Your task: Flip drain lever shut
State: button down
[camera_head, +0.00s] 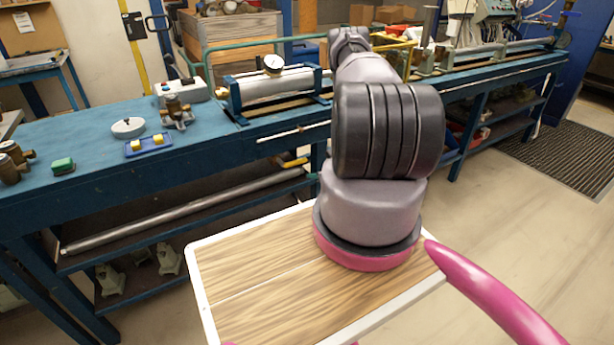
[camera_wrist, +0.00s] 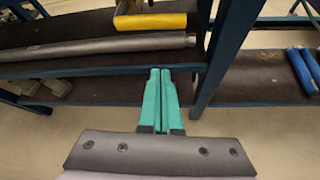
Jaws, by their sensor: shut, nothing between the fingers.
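My gripper (camera_wrist: 160,73) shows in the wrist view with its two teal fingers together and nothing between them. It points toward the lower shelf of the blue bench, and its tips look just in front of the shelf edge. In the head view my arm hides the gripper. A yellow bar (camera_wrist: 150,21) lies beyond the tips in the wrist view; a yellow piece (camera_head: 294,162) also shows under the bench top in the head view. I cannot tell whether it is the drain lever. No other part is clearly recognisable as that lever.
A long grey pipe (camera_wrist: 95,47) lies on the shelf. A blue bench leg (camera_wrist: 226,50) stands right of my fingers. The blue bench top (camera_head: 85,135) carries a cylinder with a gauge (camera_head: 272,64) and small fittings. Open floor (camera_head: 500,225) lies at the right.

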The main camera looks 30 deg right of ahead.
notch_tip(320, 180, down, 4)
jog(key=f+t+h, duration=0.1)
jog(key=t, duration=0.4)
jog(key=w+r, duration=0.3)
jog(key=w, duration=0.5)
jog(key=shift+w+a+n, duration=0.2)
jog(key=shift+w+n, duration=0.15)
jog(key=shift+n, duration=0.05)
jog(key=shift+d+r, duration=0.1)
jog(key=shift+r, duration=0.65)
jog(key=shift+f, duration=0.1)
